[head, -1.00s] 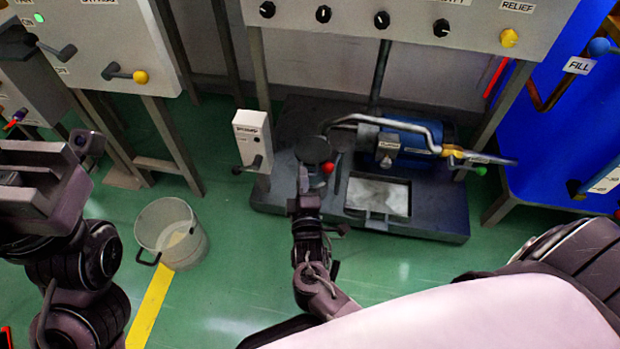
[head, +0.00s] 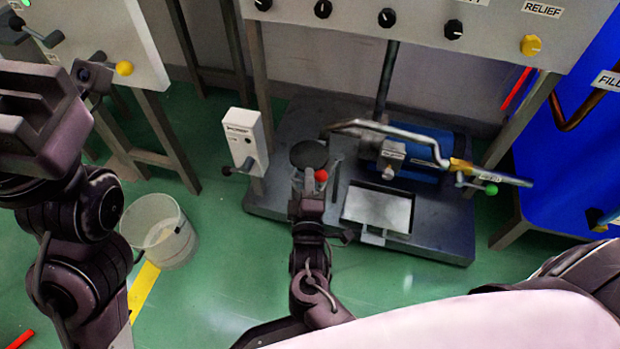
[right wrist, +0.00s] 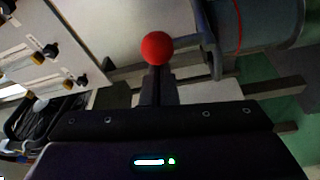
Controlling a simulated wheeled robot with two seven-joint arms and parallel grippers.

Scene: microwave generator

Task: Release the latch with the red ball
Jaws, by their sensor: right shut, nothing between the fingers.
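The red ball (head: 321,175) sits low at the front of the dark machine base. My right gripper (head: 309,185) reaches over that base, just left of the ball in the head view. In the right wrist view the red ball (right wrist: 157,48) shows right at the tips of my right gripper (right wrist: 155,82), whose fingers are together with nothing between them. I cannot tell whether they touch the ball. The latch itself is not clearly visible behind the gripper and ball. My left gripper (head: 40,120) is at the far left, well away from the ball; its fingertips are hidden.
A bent metal pipe (head: 390,130) and a blue motor (head: 420,150) stand right of the ball. A small white switch box (head: 244,140) is to its left. The knob panel (head: 420,20) overhangs. A bucket (head: 160,232) stands on the open green floor.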

